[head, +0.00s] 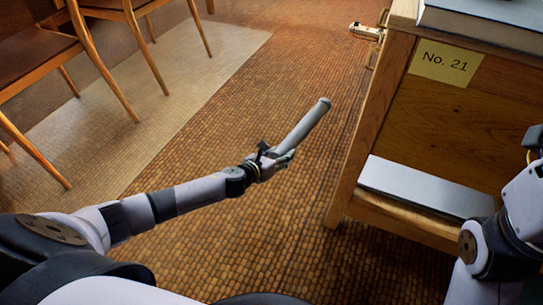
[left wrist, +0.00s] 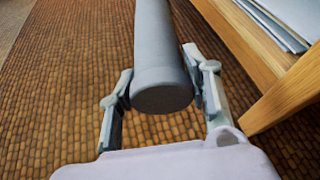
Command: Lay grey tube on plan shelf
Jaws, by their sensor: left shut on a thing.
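A grey tube (head: 305,125) is held in the air over the brown floor in the middle of the head view. My left gripper (head: 275,161) is shut on the tube near its lower end. In the left wrist view the tube (left wrist: 162,50) runs away from me between the two fingers, its dark round end facing me. A wooden drafting stand with a "No. 21" label (head: 445,62) stands to the right. Its low shelf (head: 400,215) bears a flat whitish stack (head: 425,187). The tube is left of the stand, apart from it. My right gripper is not clearly seen; only part of the right arm shows.
Wooden chairs (head: 100,50) stand at the upper left on a paler floor strip (head: 130,120). A metal fitting (head: 365,32) sticks out from the stand's upper corner. A grey flat object (head: 480,22) lies on its top. The floor between chairs and stand is clear.

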